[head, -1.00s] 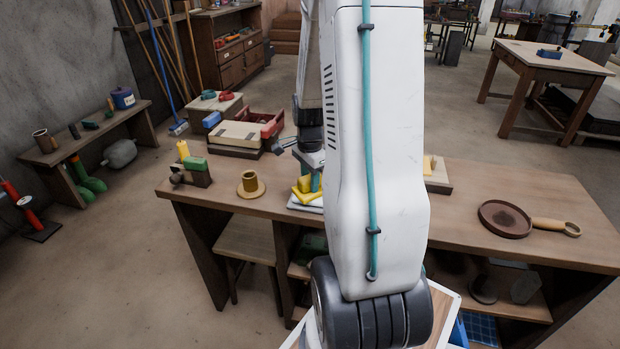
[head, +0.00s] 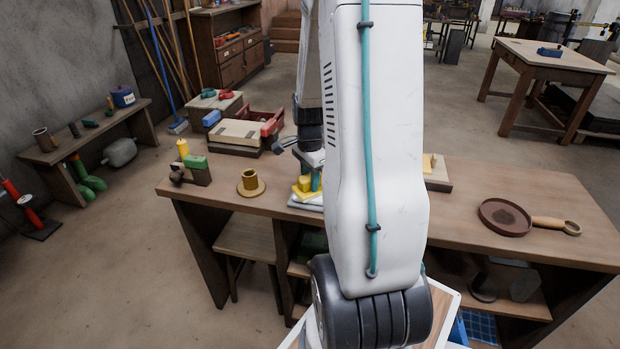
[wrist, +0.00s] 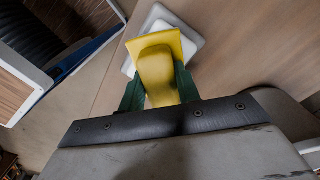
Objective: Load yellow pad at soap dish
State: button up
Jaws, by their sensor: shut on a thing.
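The yellow pad (wrist: 158,65) is a flat square with a raised block on it, and my gripper (wrist: 160,88) is shut on that block with its green fingers. In the wrist view the pad covers much of a white dish (wrist: 192,22), which I take for the soap dish. In the head view the yellow pad (head: 303,192) sits at or just above the white dish (head: 296,203) on the workbench. I cannot tell whether the pad touches the dish. My arm hides the right side of both.
A brown cup on a saucer (head: 250,185) stands left of the dish on the workbench (head: 440,215). A round brown pan (head: 505,217) lies at the right.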

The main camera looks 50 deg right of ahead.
jog(key=shift+r, duration=3.5)
